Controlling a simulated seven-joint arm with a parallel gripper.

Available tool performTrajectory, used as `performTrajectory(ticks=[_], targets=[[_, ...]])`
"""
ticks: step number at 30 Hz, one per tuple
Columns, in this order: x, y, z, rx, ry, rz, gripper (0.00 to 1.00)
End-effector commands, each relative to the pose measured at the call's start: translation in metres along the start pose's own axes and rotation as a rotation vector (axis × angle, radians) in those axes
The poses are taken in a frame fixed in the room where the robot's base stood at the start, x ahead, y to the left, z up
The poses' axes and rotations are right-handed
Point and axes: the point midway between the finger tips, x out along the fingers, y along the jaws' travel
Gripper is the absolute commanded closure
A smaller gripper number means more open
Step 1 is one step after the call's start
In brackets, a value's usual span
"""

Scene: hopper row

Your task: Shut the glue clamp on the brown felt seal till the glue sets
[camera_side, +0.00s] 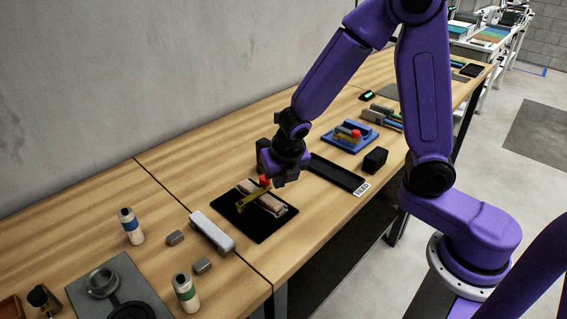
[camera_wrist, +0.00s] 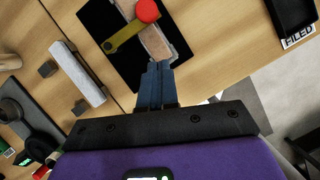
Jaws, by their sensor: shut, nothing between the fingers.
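The glue clamp (camera_side: 253,197) has a yellow lever with a red knob and stands on a black mat (camera_side: 238,217). The brown felt seal (camera_side: 270,203) is a strip on a grey base under the clamp. In the wrist view the lever (camera_wrist: 122,38) slants across the seal (camera_wrist: 156,43), with the red knob (camera_wrist: 147,11) at its upper right end. I cannot tell whether the lever presses on the seal. My gripper (camera_side: 281,181) is shut and empty, just right of the knob. In the wrist view my fingertips (camera_wrist: 159,66) are together near the seal's lower end.
A blue tray (camera_side: 341,143) with another red-knobbed piece stands farther back. A black tray labelled FILED (camera_side: 334,175) and a black block (camera_side: 375,160) lie to the right. A light grey bar (camera_side: 212,232), small grey blocks and two bottles stand at left.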

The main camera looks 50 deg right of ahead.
Motion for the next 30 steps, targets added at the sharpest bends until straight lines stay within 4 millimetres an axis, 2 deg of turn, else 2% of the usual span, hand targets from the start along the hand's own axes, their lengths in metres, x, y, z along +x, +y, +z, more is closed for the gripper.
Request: performTrajectory(ticks=[9,15,30], targets=[[-0.045,0.0,0.0,-0.002,0.0,0.007,1.0],[-0.062,-0.001,0.0,-0.002,0.0,0.003,1.0],[-0.066,-0.001,0.0,-0.002,0.002,0.002,1.0]])
